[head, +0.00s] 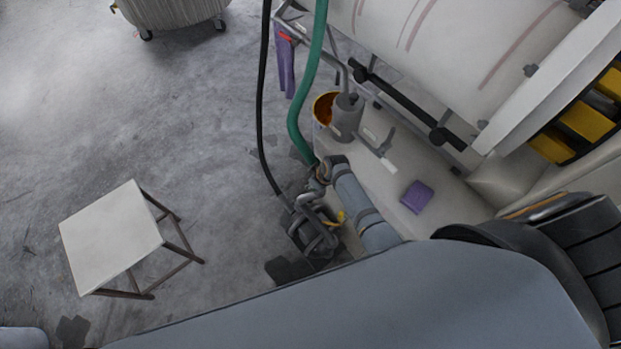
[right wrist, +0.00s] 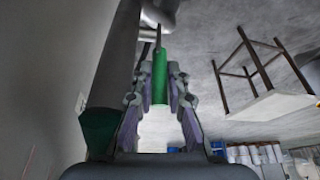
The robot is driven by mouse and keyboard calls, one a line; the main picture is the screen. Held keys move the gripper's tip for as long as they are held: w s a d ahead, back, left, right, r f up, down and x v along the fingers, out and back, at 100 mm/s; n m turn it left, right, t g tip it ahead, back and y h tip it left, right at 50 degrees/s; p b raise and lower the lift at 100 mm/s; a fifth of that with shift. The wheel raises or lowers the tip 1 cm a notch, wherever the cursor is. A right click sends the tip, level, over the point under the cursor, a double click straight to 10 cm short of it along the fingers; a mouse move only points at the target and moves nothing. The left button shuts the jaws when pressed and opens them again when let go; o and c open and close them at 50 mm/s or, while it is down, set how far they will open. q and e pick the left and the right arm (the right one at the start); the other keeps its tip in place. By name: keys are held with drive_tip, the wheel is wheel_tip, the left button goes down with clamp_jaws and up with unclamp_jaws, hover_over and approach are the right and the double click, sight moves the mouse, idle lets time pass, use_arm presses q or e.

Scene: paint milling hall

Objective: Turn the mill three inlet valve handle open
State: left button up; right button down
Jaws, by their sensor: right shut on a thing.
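In the right wrist view my right gripper (right wrist: 160,80) is shut, its two fingers with purplish pads on either side of a green handle (right wrist: 159,72). A thin dark stem runs from the handle's far end towards grey pipework. A bright white patch shows between the fingers nearer the camera; I cannot tell what it is. The valve body is not clear in this view. In the head view a green hose (head: 300,110) runs down to pipe fittings beside my blue-grey arm link. I cannot pick out the handle there. My left gripper is not in view.
A black hose (head: 259,110) hangs left of the green one. A white-topped stool (head: 110,235) stands at left on open concrete floor.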

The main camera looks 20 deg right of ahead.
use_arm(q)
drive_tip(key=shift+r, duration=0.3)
use_arm(e)
drive_tip(key=shift+s+d+t+y, duration=0.15)
drive_tip(key=shift+s+t+y, duration=0.25)
drive_tip(key=shift+t, duration=0.4)
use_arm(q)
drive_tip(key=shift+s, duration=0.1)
use_arm(e)
drive_tip(key=c, duration=1.3)
unclamp_jaws()
drive_tip(key=v, duration=1.2)
drive_tip(key=shift+s, duration=0.1)
